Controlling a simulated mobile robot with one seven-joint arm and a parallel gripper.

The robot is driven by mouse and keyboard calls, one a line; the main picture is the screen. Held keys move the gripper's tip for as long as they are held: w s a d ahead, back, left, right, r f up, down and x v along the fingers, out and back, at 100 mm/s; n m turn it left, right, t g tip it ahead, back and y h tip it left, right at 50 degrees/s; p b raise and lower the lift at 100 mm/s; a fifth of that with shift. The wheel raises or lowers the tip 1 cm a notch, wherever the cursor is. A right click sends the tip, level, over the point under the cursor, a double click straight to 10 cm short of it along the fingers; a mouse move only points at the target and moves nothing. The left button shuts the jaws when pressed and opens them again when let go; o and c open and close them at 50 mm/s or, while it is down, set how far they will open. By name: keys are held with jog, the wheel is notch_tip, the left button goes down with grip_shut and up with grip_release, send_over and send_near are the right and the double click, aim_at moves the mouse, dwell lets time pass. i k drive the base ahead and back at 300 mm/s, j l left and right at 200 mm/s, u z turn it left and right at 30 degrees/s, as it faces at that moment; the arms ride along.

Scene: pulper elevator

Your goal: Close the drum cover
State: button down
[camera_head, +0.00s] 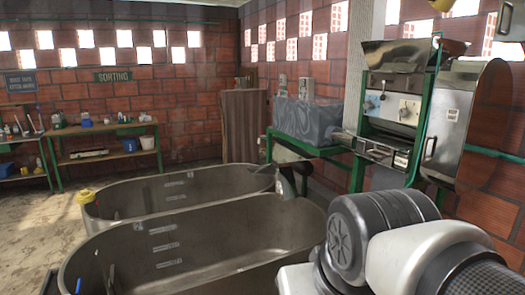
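The pulper (392,105) stands at the right in a green frame, with a metal hopper on top. A curved metal cover (470,140) with a small white label stands out at the machine's right side. My arm fills the lower right, in front of the machine's lower area. I cannot make out my gripper's fingers anywhere in this view.
Two long metal tanks, a near one (200,245) and a farther one (150,192), fill the floor at left and centre. A grey covered block (308,118) sits on a green stand. A workbench (105,130) stands at the back left. Open floor shows at far left.

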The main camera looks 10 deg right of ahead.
aim_at(393, 146)
jog(key=i+l+z, duration=0.2)
jog(key=i, duration=0.15)
jog(key=i+l+z, duration=0.2)
jog(key=i, duration=0.2)
jog(key=i+l+z, duration=0.15)
jog(key=i, duration=0.25)
jog(key=i+l+u, duration=0.9)
jog(key=k+l, duration=0.05)
jog(key=k, duration=0.05)
